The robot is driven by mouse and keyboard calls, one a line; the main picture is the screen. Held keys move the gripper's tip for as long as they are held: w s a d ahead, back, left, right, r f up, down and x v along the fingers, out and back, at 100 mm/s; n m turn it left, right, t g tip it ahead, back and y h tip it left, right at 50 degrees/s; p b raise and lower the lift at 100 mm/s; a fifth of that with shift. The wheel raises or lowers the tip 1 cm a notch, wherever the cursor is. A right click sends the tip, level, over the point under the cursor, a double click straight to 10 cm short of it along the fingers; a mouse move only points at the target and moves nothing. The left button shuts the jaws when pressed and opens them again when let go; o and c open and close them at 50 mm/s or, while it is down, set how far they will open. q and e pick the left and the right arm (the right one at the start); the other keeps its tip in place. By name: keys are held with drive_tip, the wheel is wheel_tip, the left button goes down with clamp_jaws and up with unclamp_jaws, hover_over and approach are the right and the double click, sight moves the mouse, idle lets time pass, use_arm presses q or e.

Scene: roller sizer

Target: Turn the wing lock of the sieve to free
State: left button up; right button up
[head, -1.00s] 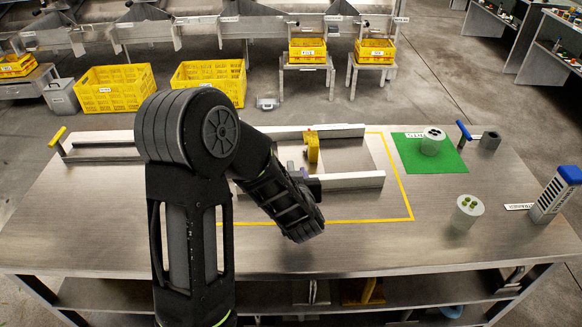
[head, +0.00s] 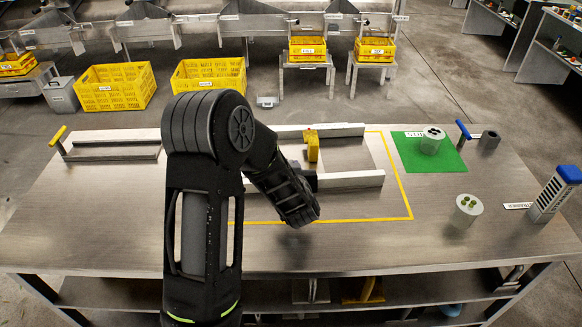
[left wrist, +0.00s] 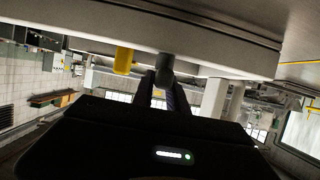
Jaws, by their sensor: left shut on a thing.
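The sieve shows in the head view as pale parallel bars on the table; its front bar (head: 352,180) runs to the right from behind my left arm. A yellow block (head: 312,147) stands between the front and back bars, and a yellow piece (left wrist: 123,61) shows in the left wrist view. My left gripper (left wrist: 163,92) is shut on a dark grey knob (left wrist: 165,66), apparently the wing lock, against the pale bar. My arm hides most of this grip in the head view. I cannot tell the lock's angle. My right gripper is in neither view.
A yellow line (head: 409,200) borders the sieve area. To the right are a green mat (head: 455,162) with a grey cylinder, another cylinder (head: 468,210) with green spots, and a blue-topped block (head: 552,197). The front of the table is clear.

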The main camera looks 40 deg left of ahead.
use_arm(q)
clamp_jaws()
